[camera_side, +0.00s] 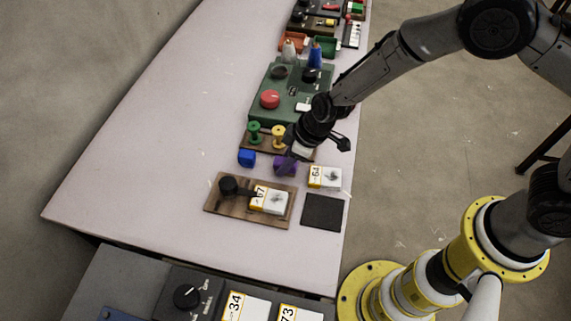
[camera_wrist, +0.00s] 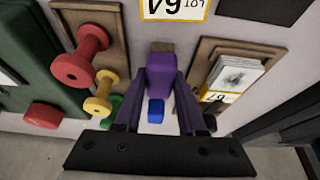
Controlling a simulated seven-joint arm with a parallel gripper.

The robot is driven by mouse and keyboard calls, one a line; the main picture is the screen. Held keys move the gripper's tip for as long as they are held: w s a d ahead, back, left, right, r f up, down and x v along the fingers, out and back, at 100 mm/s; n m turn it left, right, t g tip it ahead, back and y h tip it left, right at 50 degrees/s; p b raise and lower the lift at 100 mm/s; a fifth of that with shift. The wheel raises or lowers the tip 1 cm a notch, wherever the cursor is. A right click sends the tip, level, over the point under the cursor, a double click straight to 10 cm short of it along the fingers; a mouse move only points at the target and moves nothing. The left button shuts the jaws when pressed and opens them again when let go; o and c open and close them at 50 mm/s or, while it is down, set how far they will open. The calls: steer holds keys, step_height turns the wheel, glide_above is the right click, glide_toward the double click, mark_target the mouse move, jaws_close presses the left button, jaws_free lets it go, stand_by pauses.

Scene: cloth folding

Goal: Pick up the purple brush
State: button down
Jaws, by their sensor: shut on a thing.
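The purple brush (camera_wrist: 160,72) lies between my gripper's two dark fingers in the wrist view, with its brownish end pointing up the picture. My gripper (camera_wrist: 160,85) is shut on it. In the side view the purple brush (camera_side: 285,167) is at or just above the table, below my gripper (camera_side: 288,155), which partly covers it. I cannot tell whether the brush touches the table.
A blue block (camera_side: 247,157) sits just left of the brush. A wooden board with green and yellow spools (camera_side: 279,138) is behind it. A numbered white box (camera_side: 326,177) is to the right. A wooden board (camera_side: 222,208) and a dark square pad (camera_side: 323,212) are in front. The table's left part is clear.

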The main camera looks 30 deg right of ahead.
steer(key=shift+r, duration=0.8)
steer(key=s+d+r, duration=0.7)
steer(key=s+r, duration=0.4)
steer(key=s, duration=0.1)
steer(key=shift+r, duration=0.2)
steer(key=c, duration=1.2)
jaws_free()
jaws_close()
